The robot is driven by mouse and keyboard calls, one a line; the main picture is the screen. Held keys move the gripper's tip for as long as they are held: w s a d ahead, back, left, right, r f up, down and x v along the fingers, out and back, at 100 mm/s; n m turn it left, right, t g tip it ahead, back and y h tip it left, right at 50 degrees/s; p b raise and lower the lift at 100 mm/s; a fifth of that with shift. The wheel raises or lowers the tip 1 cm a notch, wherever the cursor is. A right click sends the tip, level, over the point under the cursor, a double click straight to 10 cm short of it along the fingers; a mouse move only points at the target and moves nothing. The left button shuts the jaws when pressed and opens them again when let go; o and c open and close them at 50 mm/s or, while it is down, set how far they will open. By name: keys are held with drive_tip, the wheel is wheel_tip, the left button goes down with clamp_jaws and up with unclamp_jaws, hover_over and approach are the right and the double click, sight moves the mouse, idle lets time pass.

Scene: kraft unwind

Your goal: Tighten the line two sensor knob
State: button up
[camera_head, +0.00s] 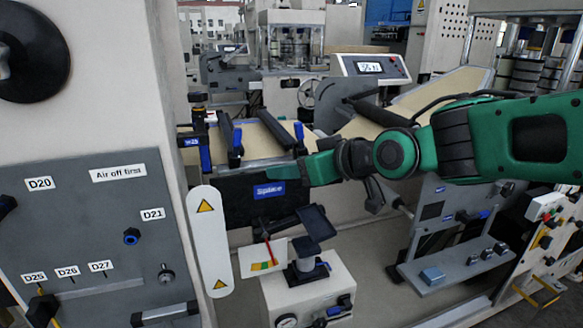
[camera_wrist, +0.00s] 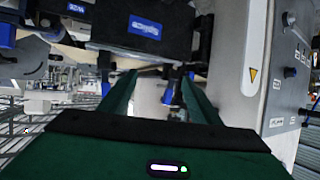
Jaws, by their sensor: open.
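My gripper (camera_head: 290,172) reaches in from the right in the head view, in front of the dark splice unit with a blue label (camera_head: 269,190). In the wrist view its two green fingers (camera_wrist: 160,82) stand apart with nothing gripped. A small dark and blue part (camera_wrist: 170,92) shows between them, near the right finger; I cannot tell if they touch. Blue handles (camera_head: 237,140) and (camera_head: 299,133) stand on the splice unit, and a blue-and-black clamp (camera_head: 205,155) is at its left. I cannot tell which part is the line two sensor knob.
A grey panel (camera_head: 90,230) with labels and a blue knob (camera_head: 131,237) is at the left. A white guard with yellow triangles (camera_head: 209,240) stands beside it. Below my gripper is a pale box (camera_head: 310,290) with a dark stand (camera_head: 306,262). A shelf (camera_head: 455,262) is at the right.

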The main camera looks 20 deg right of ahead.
idle(0.3)
drive_tip(key=s+d+f+m+g+h, duration=0.25)
drive_tip(key=d+f, duration=0.25)
drive_tip(key=d, duration=0.3)
drive_tip(key=s+d+f+m+g+h, duration=0.25)
drive_tip(key=s+d+f, duration=0.2)
drive_tip(key=d, duration=0.25)
drive_tip(key=s+d+f+m+g+h, duration=0.1)
drive_tip(key=s+d+f+m+g, duration=0.35)
drive_tip(key=s+d, duration=0.45)
drive_tip(key=n+t+y, duration=0.8)
drive_tip(key=n+y, duration=0.7)
drive_tip(key=n, duration=0.1)
approach(205, 97)
drive_tip(key=x, duration=1.3)
